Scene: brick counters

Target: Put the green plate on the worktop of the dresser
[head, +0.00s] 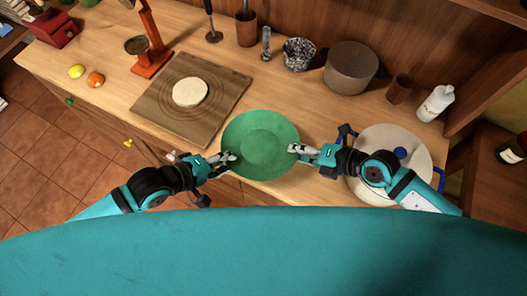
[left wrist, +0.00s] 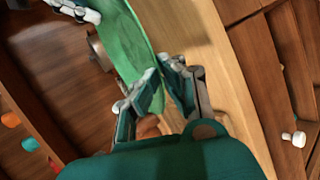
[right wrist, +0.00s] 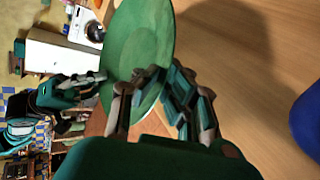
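The green plate (head: 262,141) is at the middle of the dresser's worktop near its front edge in the head view. It overlaps the corner of the wooden board. My left gripper (head: 232,158) is shut on the plate's left rim; the plate's edge runs between its fingers in the left wrist view (left wrist: 160,80). My right gripper (head: 294,149) is shut on the right rim, and the plate also shows between its fingers in the right wrist view (right wrist: 138,50). The plate looks held above the worktop (head: 105,55), though the gap is hard to judge.
A board (head: 150,112) with a round of dough (head: 190,92) lies left of the plate. A white-lidded pot (head: 420,140) stands to the right, under my right arm. A brown pot (head: 350,66), a speckled cup (head: 298,54) and a white bottle (head: 436,103) stand behind.

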